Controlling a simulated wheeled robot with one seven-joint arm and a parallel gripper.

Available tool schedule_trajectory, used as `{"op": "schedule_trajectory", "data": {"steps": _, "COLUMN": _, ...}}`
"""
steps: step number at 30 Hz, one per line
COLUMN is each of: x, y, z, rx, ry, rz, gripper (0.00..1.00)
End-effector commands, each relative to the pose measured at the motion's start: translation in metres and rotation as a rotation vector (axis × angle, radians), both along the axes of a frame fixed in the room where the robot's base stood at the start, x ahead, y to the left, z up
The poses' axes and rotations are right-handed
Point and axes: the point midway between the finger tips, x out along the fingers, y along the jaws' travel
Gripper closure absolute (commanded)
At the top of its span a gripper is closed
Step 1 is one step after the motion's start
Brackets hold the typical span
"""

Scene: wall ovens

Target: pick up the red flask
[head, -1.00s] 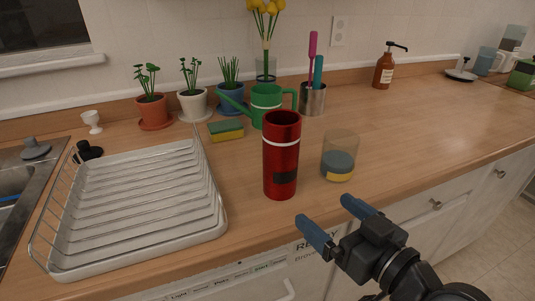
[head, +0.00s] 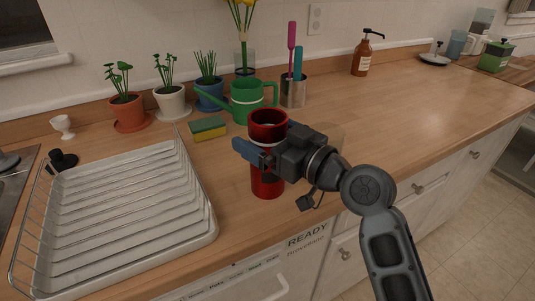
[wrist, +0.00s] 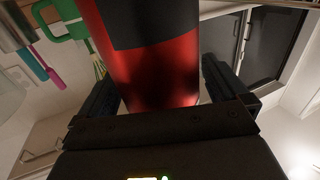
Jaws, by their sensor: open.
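The red flask (head: 268,126) stands upright on the wooden counter, just right of the dish rack. It has a white band near the top and a dark label. My gripper (head: 262,152) is open at the flask's upper half, with a blue finger in front of and past its left side. In the wrist view the flask (wrist: 158,72) lies between the two dark fingers of my gripper (wrist: 160,92), and a small gap shows at the right finger. My gripper hides the flask's right side in the head view.
The white dish rack (head: 205,236) is close on the left. A sponge (head: 208,128), green watering can (head: 247,101), and metal cup (head: 293,92) with brushes stand behind. A glass is hidden behind my gripper. The right counter is mostly clear.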

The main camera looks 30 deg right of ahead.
Motion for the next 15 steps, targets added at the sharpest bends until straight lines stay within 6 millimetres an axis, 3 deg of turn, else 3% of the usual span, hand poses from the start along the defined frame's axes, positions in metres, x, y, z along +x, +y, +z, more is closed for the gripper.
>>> {"op": "schedule_trajectory", "data": {"steps": 4, "x": 0.0106, "y": 0.0040, "z": 0.0000, "rx": 0.000, "ry": 0.001, "rz": 0.000, "gripper": 0.00}}
{"op": "schedule_trajectory", "data": {"steps": 11, "x": 0.0113, "y": 0.0043, "z": -0.0009, "rx": 0.000, "ry": 0.001, "rz": -0.001, "gripper": 0.00}}
{"op": "schedule_trajectory", "data": {"steps": 15, "x": 0.0112, "y": 0.0042, "z": -0.0009, "rx": 0.000, "ry": 0.001, "rz": -0.001, "gripper": 0.13}}
